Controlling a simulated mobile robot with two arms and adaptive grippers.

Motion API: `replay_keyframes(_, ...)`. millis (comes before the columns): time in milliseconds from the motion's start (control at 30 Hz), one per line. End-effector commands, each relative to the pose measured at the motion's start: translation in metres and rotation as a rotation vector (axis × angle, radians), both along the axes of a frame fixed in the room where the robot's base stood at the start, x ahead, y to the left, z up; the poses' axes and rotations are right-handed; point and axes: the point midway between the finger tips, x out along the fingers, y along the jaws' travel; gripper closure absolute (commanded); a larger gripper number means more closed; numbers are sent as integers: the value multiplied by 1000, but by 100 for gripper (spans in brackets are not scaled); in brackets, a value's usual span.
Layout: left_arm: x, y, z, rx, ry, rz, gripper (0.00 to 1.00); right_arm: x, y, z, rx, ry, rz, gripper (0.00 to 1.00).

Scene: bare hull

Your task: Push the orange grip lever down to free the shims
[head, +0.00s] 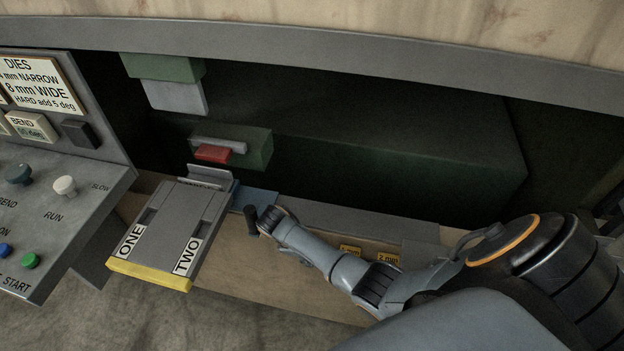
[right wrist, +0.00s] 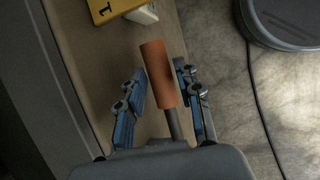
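The orange grip lever (right wrist: 158,74), a cylinder on a thin grey rod, stands in the middle of the right wrist view. My right gripper (right wrist: 161,84) is open around it, one blue-grey finger on each side. A narrow gap shows on the left; on the right the finger is very close, and I cannot tell if it touches. A yellow tag marked 1 (right wrist: 108,8) on a white block lies just beyond the grip. In the head view, yellow 1 mm (head: 350,248) and 2 mm (head: 388,258) tags show behind my right arm; the lever is not visible there. My left gripper is not in view.
A control panel (head: 75,205) with knobs and buttons stands at the left. A grey tray marked ONE and TWO (head: 178,224) with a yellow front edge juts out beside it. A red block (head: 212,153) sits on a green housing behind. Floor with a dark cable (right wrist: 254,90) lies at right.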

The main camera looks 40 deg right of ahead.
Motion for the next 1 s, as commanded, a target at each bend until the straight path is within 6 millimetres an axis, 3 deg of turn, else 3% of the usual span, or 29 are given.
replay_keyframes(33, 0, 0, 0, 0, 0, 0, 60, 0, 0, 0, 0, 0, 0, 82)
replay_keyframes(133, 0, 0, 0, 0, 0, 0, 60, 0, 0, 0, 0, 0, 0, 100)
replay_keyframes(567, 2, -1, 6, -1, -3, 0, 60, -1, -1, -3, 29, -32, -1, 100)
replay_keyframes(1000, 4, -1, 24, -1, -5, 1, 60, -2, -1, -33, 220, -256, -2, 100)
